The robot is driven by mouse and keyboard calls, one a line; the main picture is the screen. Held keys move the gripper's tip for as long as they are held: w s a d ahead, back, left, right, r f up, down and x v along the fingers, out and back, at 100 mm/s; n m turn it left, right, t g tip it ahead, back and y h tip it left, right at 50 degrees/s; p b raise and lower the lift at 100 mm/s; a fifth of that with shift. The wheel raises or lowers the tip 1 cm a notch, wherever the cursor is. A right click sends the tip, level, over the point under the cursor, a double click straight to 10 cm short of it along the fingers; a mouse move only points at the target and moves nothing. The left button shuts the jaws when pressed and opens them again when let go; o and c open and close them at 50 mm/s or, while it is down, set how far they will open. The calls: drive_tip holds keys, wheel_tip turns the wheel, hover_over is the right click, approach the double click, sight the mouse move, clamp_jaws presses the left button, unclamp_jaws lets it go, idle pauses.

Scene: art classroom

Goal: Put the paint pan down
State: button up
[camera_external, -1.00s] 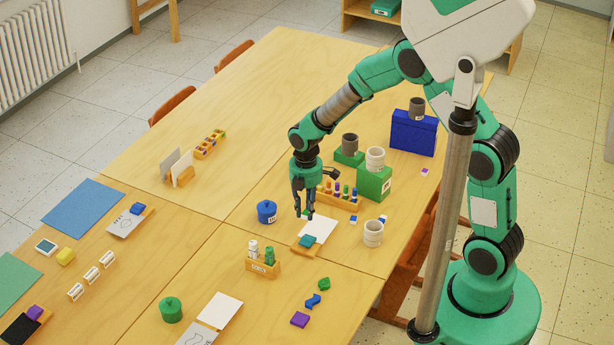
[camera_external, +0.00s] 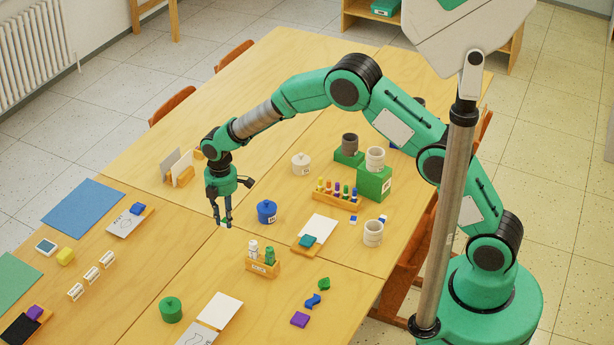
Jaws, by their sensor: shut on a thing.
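My gripper (camera_external: 223,217) points down over the bare wooden table, left of the blue lidded pot. It is shut on a small paint pan (camera_external: 226,225), of which only a pale bluish bit shows between the fingertips. The fingers hide most of it. I cannot tell for sure whether it touches the table.
The blue pot (camera_external: 266,211) stands close to the right of my gripper. A wooden holder with bottles (camera_external: 263,263) is in front. Upright cards (camera_external: 177,167) stand behind to the left. A white lidded pot (camera_external: 301,164) is behind to the right.

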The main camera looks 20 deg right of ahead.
drive_tip(key=a+f, duration=0.1)
drive_tip(key=a, duration=0.4)
drive_tip(key=f, duration=1)
drive_tip(key=shift+d+f, duration=0.2)
drive_tip(key=shift+f, duration=0.2)
drive_tip(key=shift+a, duration=0.1)
drive_tip(key=w+a, duration=0.3)
drive_tip(key=w+a+f, duration=0.1)
drive_tip(key=w+a, duration=0.2)
drive_tip(key=w+a+b, duration=0.1)
drive_tip(key=w+a, duration=0.2)
drive_tip(key=shift+w+a+f, duration=0.15)
drive_tip(key=shift+a+f, duration=0.05)
drive_tip(key=shift+a, duration=0.15)
drive_tip(key=shift+w+a, duration=0.65)
drive_tip(key=shift+a, duration=0.05)
drive_tip(key=shift+w, duration=0.1)
